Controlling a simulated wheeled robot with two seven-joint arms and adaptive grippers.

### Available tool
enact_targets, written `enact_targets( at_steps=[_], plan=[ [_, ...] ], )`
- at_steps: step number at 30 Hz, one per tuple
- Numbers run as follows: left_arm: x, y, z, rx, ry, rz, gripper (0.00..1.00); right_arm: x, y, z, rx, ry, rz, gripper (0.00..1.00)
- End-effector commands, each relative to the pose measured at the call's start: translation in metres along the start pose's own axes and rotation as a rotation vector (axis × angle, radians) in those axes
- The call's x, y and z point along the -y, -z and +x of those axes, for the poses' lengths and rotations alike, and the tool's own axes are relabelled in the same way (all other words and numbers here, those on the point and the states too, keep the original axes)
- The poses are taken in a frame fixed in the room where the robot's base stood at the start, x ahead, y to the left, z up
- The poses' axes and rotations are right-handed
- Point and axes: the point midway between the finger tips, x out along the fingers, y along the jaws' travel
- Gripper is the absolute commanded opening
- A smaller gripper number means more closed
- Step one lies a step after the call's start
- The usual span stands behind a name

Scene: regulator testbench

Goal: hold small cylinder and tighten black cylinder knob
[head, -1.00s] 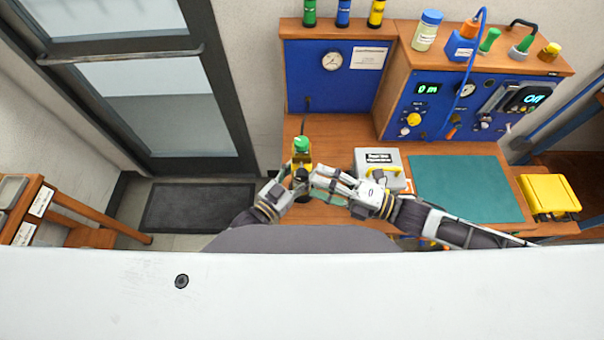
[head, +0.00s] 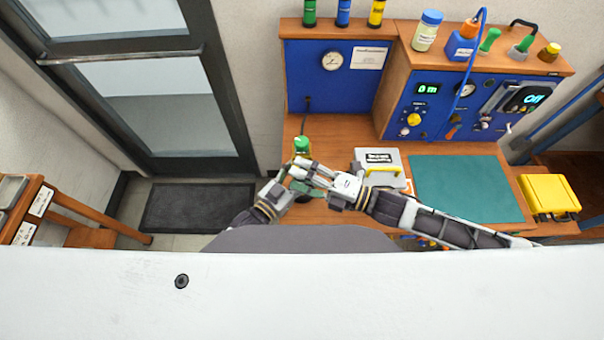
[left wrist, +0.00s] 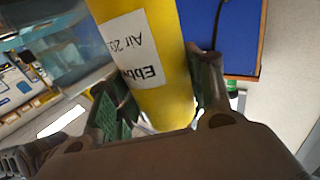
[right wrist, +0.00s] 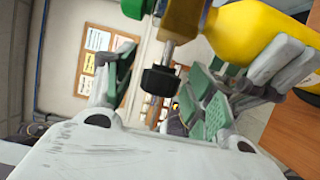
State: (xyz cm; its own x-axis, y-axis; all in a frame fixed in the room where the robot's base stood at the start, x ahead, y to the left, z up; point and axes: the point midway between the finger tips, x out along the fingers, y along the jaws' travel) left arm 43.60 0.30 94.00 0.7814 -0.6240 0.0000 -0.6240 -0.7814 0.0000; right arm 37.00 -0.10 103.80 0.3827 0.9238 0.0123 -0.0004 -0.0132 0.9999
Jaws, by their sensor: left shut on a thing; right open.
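The small cylinder (left wrist: 160,60) is yellow with a white label, and my left gripper (left wrist: 155,95) is shut around it. In the right wrist view the cylinder (right wrist: 255,30) comes in from the upper right, held by my left gripper (right wrist: 245,80). The black knob (right wrist: 160,80) sits on a metal stem on the cylinder's fitting. My right gripper (right wrist: 163,75) is open, with its green-padded fingers on either side of the knob; contact cannot be told. In the head view, the right gripper (head: 298,174) covers most of the cylinder and the knob.
A green-topped object (head: 302,146) shows just beyond my grippers. A grey case (head: 385,162) and a teal mat (head: 460,190) lie to the right on the wooden bench. A blue gauge panel (head: 340,85) stands behind. A yellow box (head: 550,195) sits at far right.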

Motion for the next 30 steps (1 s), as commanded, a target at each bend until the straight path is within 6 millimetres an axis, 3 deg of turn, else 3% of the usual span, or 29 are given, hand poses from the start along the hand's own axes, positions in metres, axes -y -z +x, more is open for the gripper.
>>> enact_targets(
  at_steps=[7,18,30],
  plan=[
    [0.0001,-0.0004,-0.0001,0.001,0.000,0.000,0.00,0.0001,0.0002,0.0002,0.000,0.000,0.000,0.55],
    [0.0001,-0.0003,-0.0001,0.001,0.000,0.000,0.00,0.0002,0.0002,0.0001,0.000,0.000,0.001,0.08],
    [0.0001,-0.0003,-0.0001,0.001,0.000,0.000,0.00,0.0006,0.0010,0.0009,-0.001,-0.028,0.015,0.08]
  ],
)
